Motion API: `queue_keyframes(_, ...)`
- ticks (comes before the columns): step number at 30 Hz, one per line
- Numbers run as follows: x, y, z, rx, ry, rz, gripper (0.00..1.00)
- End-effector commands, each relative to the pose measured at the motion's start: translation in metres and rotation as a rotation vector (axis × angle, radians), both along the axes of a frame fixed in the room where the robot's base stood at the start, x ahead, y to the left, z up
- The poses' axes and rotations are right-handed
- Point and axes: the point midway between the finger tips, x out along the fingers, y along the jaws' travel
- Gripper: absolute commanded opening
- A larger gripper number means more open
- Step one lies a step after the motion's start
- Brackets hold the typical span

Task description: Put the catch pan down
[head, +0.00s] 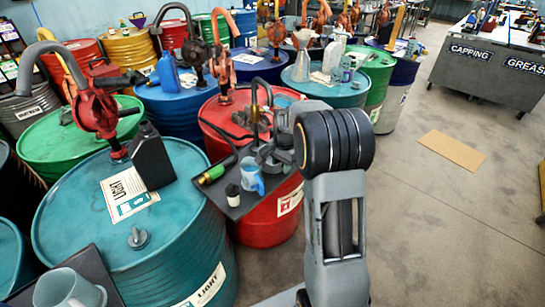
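A dark flat tray (243,207), which may be the catch pan, shows at the red drum (272,222) in the middle. A blue mug (250,178) and a small dark jar with a light rim (232,194) are on it. I cannot tell whether the tray rests on the drum or is held above it. My gripper (275,155) appears as grey parts at the tray's far side, partly hidden by my arm. Its fingers are not clear, so I cannot tell whether it is open, shut or holding the tray.
A teal drum (190,225) at left carries a black bottle (151,157) and a red pump (95,110). A grey mug (68,290) stands at lower left. More drums with pumps and funnels crowd behind. Open floor (440,230) lies right, with a tan mat (452,150) and a workbench (480,65).

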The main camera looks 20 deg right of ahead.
Motion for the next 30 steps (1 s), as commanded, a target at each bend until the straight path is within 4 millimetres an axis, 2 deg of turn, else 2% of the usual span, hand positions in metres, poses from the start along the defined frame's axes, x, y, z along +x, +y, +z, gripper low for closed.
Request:
queue_keyframes(2,0.0000,0.0000,0.0000,0.000,0.000,0.000,0.35)
queue_keyframes(13,-0.0001,-0.0001,0.0002,0.000,0.000,0.000,0.00)
queue_keyframes(30,0.0000,-0.0001,0.0009,0.000,0.000,0.000,0.00)
